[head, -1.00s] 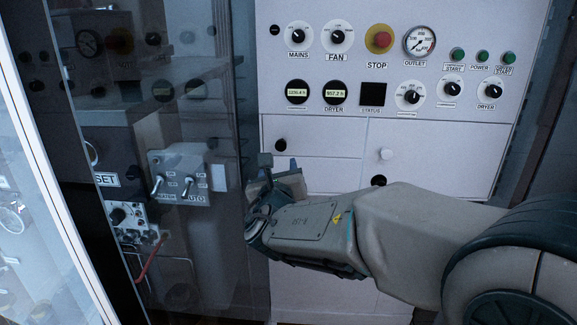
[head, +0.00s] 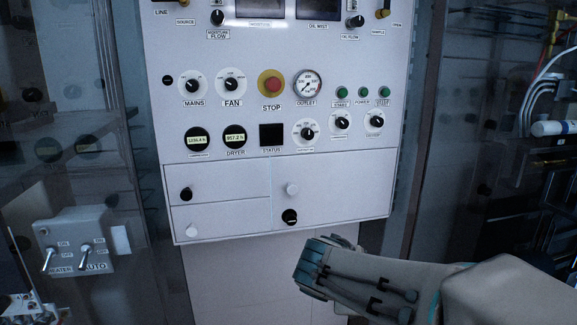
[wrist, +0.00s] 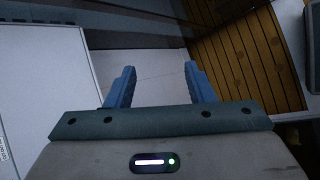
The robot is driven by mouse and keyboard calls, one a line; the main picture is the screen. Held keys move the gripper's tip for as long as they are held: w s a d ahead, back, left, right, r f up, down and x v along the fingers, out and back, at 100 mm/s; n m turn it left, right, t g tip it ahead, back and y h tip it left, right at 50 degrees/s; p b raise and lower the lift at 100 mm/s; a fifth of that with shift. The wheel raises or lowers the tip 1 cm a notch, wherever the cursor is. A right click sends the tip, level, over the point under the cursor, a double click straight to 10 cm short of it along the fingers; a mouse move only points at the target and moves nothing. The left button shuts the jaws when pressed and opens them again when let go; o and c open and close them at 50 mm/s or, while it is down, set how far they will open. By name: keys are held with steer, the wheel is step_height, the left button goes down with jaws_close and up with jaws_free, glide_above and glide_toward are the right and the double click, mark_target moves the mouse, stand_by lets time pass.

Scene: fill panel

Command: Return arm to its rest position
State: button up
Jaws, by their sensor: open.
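My gripper shows in the wrist view (wrist: 160,88) with its two blue fingers spread apart and nothing between them. In the head view my forearm and wrist (head: 375,285) reach in from the lower right. The wrist end lies in front of the space below the white control panel (head: 230,60). The fingers cannot be made out in the head view. In the wrist view a white panel surface lies to the left and a slatted brown surface to the right of the fingers.
The panel carries a red stop button (head: 271,84), an outlet gauge (head: 307,86), several knobs and drawers with round pulls. A switch box (head: 75,245) with two toggles is at the lower left. Tubes and cables (head: 545,90) hang at the right.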

steer(key=s+f+m+g+y, duration=0.2)
steer(key=s+m+y, duration=0.1)
steer(key=s+m, duration=0.3)
steer(key=s+f+m+g+y+p, duration=0.1)
steer(key=s+f+m+g+y, duration=0.1)
steer(key=s+m, duration=0.5)
steer(key=shift+s+d+f+m+y, duration=0.15)
steer(key=shift+d+f+m+y, duration=0.25)
steer(key=shift+m, duration=0.7)
steer(key=shift+a, duration=0.1)
steer(key=shift+s+r, duration=0.1)
steer(key=shift+s, duration=0.35)
steer(key=shift+w, duration=0.1)
